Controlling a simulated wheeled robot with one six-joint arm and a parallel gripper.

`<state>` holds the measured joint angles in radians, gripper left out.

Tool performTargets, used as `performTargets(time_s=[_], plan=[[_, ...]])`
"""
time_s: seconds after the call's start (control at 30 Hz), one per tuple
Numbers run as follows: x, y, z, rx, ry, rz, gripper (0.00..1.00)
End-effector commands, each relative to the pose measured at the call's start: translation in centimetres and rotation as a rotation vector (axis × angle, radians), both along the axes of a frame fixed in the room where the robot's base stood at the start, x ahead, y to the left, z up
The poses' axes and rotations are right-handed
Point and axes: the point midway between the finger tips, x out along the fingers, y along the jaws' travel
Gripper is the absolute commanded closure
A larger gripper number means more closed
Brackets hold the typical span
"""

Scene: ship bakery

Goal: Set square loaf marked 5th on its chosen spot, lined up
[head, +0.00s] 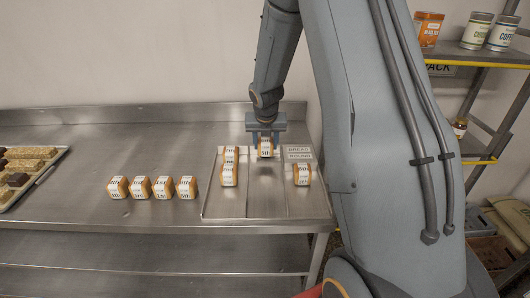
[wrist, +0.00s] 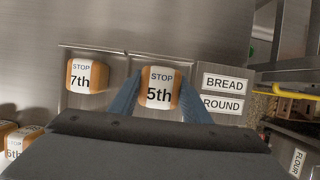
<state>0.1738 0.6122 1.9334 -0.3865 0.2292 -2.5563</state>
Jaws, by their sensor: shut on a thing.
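The square loaf marked 5th (head: 265,149) is brown with a white label and sits between the jaws of my gripper (head: 265,138). In the wrist view the blue fingers of my gripper (wrist: 160,98) close on both sides of the loaf (wrist: 159,88), its label upright and facing me. It is over the back of the middle lane of a metal tray (head: 265,208). A dark shadow lies in front of it; whether it touches the tray is unclear. The loaf marked 7th (wrist: 86,76) is to its left, apart from it.
Two loaves stand in the tray's left lane, the front one here (head: 229,174). Another loaf (head: 302,174) stands in the right lane, before the BREAD and ROUND labels (head: 299,152). Several loaves (head: 140,187) line the table left of the tray. A pastry tray (head: 50,173) lies far left.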

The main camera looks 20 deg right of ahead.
Motion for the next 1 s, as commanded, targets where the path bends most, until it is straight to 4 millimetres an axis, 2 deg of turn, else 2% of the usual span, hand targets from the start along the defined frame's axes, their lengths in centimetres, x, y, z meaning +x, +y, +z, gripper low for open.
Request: performTargets(time_s=[0.3, 0.7, 0.73, 0.83, 1.0], plan=[[0.1, 0.2, -3.8, 0.001, 0.000, 0.004, 0.79], [0.1, 0.2, -4.2, 0.000, -0.001, 0.004, 0.79], [0.1, 0.2, -4.2, 0.000, -0.001, 0.004, 0.55], [0.1, 0.2, -4.2, 0.000, -0.001, 0.004, 0.38], [0.1, 0.2, -4.2, 0.001, -0.001, 0.003, 0.38]])
